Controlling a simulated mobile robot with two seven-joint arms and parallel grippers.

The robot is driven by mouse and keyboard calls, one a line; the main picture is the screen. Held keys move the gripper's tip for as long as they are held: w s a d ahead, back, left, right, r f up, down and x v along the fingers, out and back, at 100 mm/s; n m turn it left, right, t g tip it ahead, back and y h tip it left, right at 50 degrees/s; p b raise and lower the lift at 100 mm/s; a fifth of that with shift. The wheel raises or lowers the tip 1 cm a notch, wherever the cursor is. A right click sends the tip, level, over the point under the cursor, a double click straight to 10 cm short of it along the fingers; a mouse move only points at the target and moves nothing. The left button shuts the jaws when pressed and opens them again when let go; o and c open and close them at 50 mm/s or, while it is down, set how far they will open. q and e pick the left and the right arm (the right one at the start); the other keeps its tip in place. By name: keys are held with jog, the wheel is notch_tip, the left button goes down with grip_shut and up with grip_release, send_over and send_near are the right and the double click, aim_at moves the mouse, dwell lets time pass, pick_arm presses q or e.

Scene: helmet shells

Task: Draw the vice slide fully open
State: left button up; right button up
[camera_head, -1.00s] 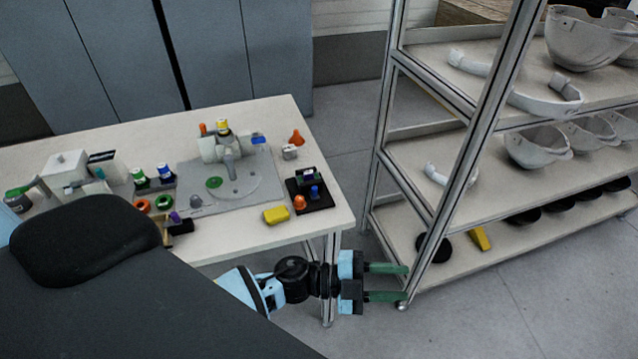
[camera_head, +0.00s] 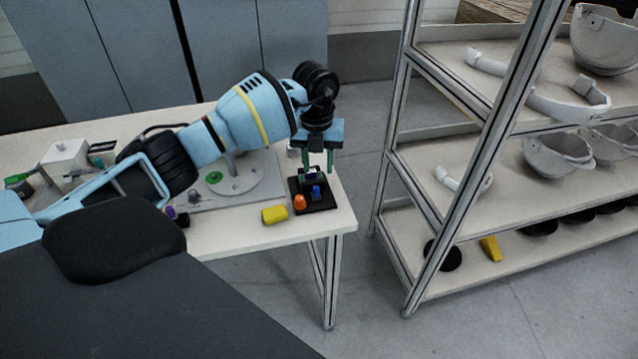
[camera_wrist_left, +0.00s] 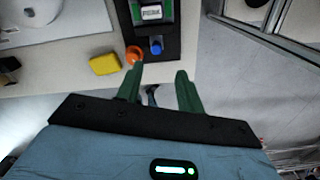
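No part is plainly recognisable as the vice slide. A small dark fitting with a purple knob (camera_head: 170,212) sits at the table's front edge, partly behind my left arm. A black base (camera_head: 322,203) at the right end of the table carries a green-and-black unit (camera_head: 313,174), an orange knob (camera_head: 300,203) and a blue knob (camera_head: 316,192). My left gripper (camera_head: 317,165) points down over this base. In the left wrist view its green fingers (camera_wrist_left: 157,76) are apart, with nothing clearly held; the blue knob (camera_wrist_left: 155,46) lies just beyond them. My right gripper is out of view.
A yellow block (camera_head: 274,214) lies left of the black base. A white block (camera_head: 66,158) stands at the left. A metal-framed shelf (camera_head: 480,160) with helmet shells stands right, across a floor gap.

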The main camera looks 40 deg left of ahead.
aim_at(316, 187)
pick_arm(q)
jog(key=shift+a+r, duration=0.2)
jog(key=shift+a, duration=0.2)
jog(key=shift+f, duration=3.9)
jog(key=shift+c, duration=0.5)
grip_shut()
